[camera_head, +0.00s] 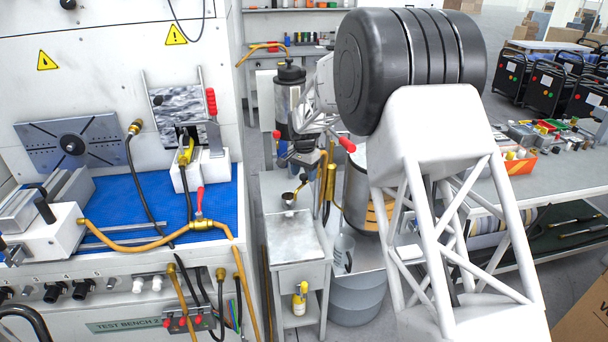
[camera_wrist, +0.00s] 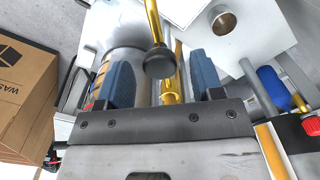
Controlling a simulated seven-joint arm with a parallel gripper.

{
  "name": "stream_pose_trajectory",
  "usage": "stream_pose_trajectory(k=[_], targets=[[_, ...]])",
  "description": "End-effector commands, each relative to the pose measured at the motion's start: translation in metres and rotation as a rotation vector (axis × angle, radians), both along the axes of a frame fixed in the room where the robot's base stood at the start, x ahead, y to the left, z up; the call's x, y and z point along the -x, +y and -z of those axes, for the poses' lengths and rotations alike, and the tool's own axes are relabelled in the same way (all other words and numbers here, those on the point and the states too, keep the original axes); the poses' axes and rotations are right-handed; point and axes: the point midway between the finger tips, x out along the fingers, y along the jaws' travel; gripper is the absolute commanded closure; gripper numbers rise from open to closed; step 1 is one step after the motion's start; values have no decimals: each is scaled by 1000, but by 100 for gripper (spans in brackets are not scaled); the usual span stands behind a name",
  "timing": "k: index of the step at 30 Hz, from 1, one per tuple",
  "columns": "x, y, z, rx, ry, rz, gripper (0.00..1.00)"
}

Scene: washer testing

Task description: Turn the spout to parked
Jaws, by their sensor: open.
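A brass spout arm (camera_wrist: 152,22) with a dark round knob (camera_wrist: 160,63) reaches in from the top of the wrist view. A brass upright pipe (camera_wrist: 171,92) shows behind the knob; it also stands beside the steel drum in the head view (camera_head: 331,182). My gripper (camera_wrist: 163,82) is open, its blue fingers apart to the left and right of the knob and pipe. I see no contact with either finger. In the head view my gripper (camera_head: 300,163) hangs above the small side table, partly hidden by my wrist. How the spout joins the pipe is unclear.
A small metal side table (camera_head: 296,238) carries a small round cup (camera_head: 289,199), also in the wrist view (camera_wrist: 222,20). A red-handled lever (camera_head: 346,144) is close to my gripper's right. The test bench with its blue mat (camera_head: 130,220) stands left. A cardboard box (camera_wrist: 22,98) is at the wrist view's left.

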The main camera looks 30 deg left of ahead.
Motion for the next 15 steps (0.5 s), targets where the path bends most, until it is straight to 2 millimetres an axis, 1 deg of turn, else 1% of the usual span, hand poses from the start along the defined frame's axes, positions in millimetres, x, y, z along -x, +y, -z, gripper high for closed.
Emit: stream_pose_trajectory(k=[3, 12, 14, 15], targets=[[0, 0, 5, 0, 0, 0, 39], [0, 0, 6, 0, 0, 0, 39], [0, 0, 6, 0, 0, 0, 49], [0, 0, 6, 0, 0, 0, 55]])
